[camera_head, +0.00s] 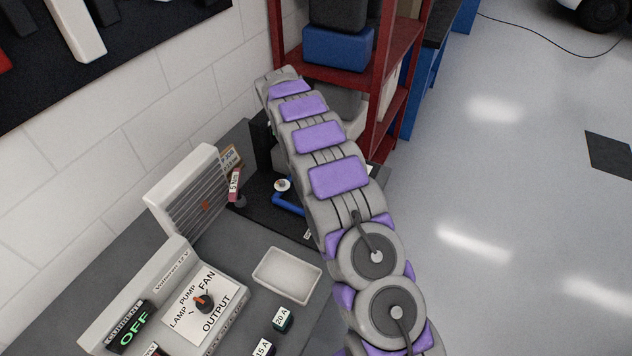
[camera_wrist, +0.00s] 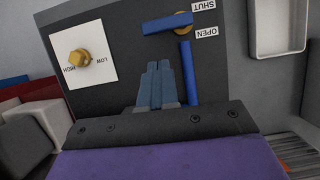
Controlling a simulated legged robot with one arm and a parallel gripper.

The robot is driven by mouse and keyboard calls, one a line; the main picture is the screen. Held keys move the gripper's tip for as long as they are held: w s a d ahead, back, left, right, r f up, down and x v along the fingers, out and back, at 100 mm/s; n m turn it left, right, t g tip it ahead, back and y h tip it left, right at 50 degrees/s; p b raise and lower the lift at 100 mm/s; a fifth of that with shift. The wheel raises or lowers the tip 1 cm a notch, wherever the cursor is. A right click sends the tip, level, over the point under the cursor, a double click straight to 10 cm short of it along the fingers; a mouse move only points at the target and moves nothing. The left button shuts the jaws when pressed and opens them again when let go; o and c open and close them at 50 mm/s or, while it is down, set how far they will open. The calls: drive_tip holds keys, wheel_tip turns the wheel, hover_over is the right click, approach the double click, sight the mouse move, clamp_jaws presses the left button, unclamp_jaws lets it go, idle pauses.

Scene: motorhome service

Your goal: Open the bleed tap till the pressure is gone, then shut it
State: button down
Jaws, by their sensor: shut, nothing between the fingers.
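The bleed tap has a blue lever (camera_wrist: 168,23) on a brass pivot, at the top of the wrist view on a dark panel (camera_wrist: 120,40). Labels SHUT (camera_wrist: 205,5) and OPEN (camera_wrist: 197,32) sit beside the pivot. The lever points left, away from them; I cannot tell which setting that means. A blue bar (camera_wrist: 187,70) runs below it. My gripper (camera_wrist: 158,68) is shut and empty, left of the bar and below the lever, seemingly apart from both. The blue parts (camera_head: 289,204) also show in the head view, where my arm hides the gripper. I see no readable pressure gauge.
A brass knob (camera_wrist: 80,58) on a white HIGH/LOW plate is left of my fingers. A white tray (camera_wrist: 277,25) is at upper right. In the head view, a supply box reads OFF (camera_head: 134,329), a ribbed unit (camera_head: 190,195) stands behind, and a red shelf (camera_head: 400,125) is near my arm.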

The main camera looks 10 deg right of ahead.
drive_tip(key=p+v, duration=0.1)
drive_tip(key=v, duration=0.6)
drive_tip(key=shift+r, duration=0.15)
drive_tip(key=shift+a, duration=0.1)
drive_tip(key=s+d+r+m+b, duration=0.1)
drive_tip(key=s+d+r+m, duration=0.15)
drive_tip(key=s, duration=0.45)
drive_tip(key=s+d+r+m+y+b, duration=0.1)
drive_tip(key=s+r, duration=0.3)
drive_tip(key=s, duration=0.3)
drive_tip(key=s+d+r+m+b, duration=0.1)
drive_tip(key=s+r+m, duration=0.1)
drive_tip(key=s+r, duration=0.35)
drive_tip(key=s+f+m+y+b, duration=0.1)
drive_tip(key=s+f, duration=0.3)
drive_tip(key=s, duration=1)
drive_tip(key=s+f+m+t+y+b, duration=0.1)
drive_tip(key=s+f, duration=0.4)
drive_tip(key=s, duration=1)
drive_tip(key=shift+a+m+b, duration=0.45)
drive_tip(key=shift+m+b, duration=0.2)
drive_tip(key=shift+m, duration=0.5)
